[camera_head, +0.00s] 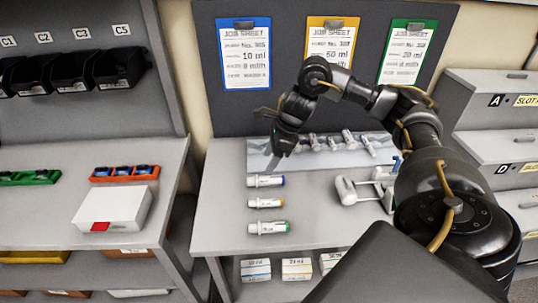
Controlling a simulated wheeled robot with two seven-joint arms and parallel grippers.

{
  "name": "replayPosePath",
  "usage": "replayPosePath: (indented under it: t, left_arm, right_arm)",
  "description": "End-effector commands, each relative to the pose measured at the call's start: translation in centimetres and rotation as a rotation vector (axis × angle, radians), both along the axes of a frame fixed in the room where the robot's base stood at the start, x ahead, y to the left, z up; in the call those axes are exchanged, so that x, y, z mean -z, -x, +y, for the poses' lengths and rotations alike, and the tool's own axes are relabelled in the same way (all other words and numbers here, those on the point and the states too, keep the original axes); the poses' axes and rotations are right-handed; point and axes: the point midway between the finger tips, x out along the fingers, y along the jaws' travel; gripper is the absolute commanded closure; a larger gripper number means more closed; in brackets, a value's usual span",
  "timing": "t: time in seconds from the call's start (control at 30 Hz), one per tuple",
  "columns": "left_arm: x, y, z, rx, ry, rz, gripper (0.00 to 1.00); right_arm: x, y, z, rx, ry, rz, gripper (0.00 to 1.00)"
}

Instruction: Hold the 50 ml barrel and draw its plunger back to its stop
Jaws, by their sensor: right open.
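Three white syringe-like barrels lie in a column on the grey table. The top one (266,181) has a blue end, the middle one (265,202) a yellow-orange end, and the lowest one (268,227) a green end. The orange job sheet (331,52) behind reads 50 ml, matching the middle barrel's colour. The plungers are too small to make out clearly. My right gripper (264,139) is open above the back of the table, beyond the blue-ended barrel, apart from all three barrels. My left gripper is not in view.
A pale tray (330,160) with several small white parts lies at the back of the table (222,215). A white bracket-like holder (352,193) stands right of the barrels, partly behind my right arm. A side bench holds a white box (112,208). The table left of the barrels is clear.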

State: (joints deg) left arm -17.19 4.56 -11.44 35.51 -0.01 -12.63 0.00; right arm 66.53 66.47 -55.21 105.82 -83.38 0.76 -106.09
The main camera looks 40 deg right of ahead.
Motion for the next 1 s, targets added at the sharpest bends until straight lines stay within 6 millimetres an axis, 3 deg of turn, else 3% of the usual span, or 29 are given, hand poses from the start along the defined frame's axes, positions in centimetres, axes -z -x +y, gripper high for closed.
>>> replayPosePath:
  t: [0.3, 0.5, 0.97, 1.0]
  left_arm:
    - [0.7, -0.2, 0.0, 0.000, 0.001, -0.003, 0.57]
    - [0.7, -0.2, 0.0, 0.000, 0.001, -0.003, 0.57]
    - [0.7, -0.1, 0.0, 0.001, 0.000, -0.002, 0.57]
    - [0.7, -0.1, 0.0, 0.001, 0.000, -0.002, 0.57]
  right_arm:
    - [5.5, -1.4, 2.0, -0.003, -0.003, 0.004, 0.39]
    - [7.7, -2.0, 2.8, -0.003, -0.003, 0.002, 0.39]
    - [8.7, -2.4, 3.1, -0.004, -0.001, 0.000, 0.39]
    - [8.7, -2.4, 3.1, -0.004, -0.001, 0.000, 0.44]
